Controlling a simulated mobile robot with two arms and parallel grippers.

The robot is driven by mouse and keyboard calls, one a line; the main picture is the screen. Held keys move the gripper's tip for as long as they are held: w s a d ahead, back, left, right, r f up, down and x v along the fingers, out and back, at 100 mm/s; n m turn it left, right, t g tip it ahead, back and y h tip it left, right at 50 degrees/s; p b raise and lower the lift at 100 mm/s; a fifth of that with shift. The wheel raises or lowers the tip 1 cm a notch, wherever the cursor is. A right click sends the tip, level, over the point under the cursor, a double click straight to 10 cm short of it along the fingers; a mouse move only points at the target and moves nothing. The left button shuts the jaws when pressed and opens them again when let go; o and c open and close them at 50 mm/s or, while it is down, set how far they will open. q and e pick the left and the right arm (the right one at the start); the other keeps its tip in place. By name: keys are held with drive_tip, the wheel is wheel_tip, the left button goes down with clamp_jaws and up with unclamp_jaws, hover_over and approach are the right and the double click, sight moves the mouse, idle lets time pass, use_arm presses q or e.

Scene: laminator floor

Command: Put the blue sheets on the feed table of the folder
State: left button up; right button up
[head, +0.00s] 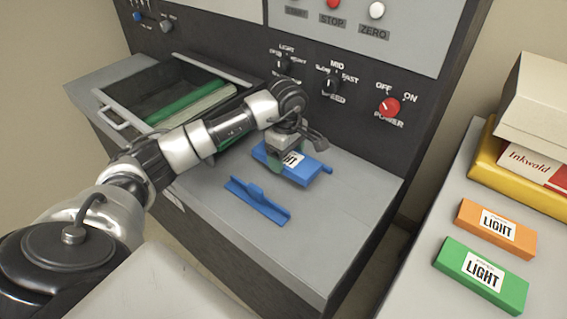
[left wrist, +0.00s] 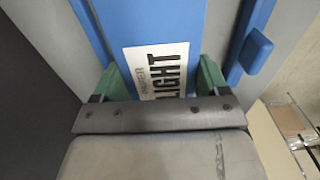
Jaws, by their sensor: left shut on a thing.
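The blue sheets (head: 312,171), a flat blue pack with a white "LIGHT" label, are at the grey feed table (head: 335,215) of the dark folder. My left gripper (head: 286,154) is shut on the pack from above. In the left wrist view, its green finger pads stand on both sides of the blue pack (left wrist: 108,22) and its label. A blue guide (head: 258,203) lies on the table in front of the pack. Whether the pack's underside touches the table is hidden. My right gripper is out of view.
An open drawer (head: 100,108) with green contents is at the left of the folder. The panel above has a red power knob (head: 389,107). A side table at right holds an orange pack (head: 497,228), a green pack (head: 482,276) and stacked boxes (head: 535,110).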

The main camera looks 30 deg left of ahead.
use_arm(q)
drive_tip(key=shift+s+a+f, duration=0.1)
drive_tip(key=shift+a+f, duration=0.1)
drive_tip(key=shift+f, duration=0.15)
wheel_tip(320, 180, down, 4)
drive_tip(key=shift+r+p, duration=0.1)
drive_tip(key=shift+p, duration=0.25)
drive_tip(key=o, duration=1.1)
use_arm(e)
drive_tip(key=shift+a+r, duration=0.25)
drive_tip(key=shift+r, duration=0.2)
use_arm(q)
wheel_tip(320, 180, up, 11)
drive_tip(key=shift+b, duration=0.95)
drive_tip(key=shift+r, duration=0.6)
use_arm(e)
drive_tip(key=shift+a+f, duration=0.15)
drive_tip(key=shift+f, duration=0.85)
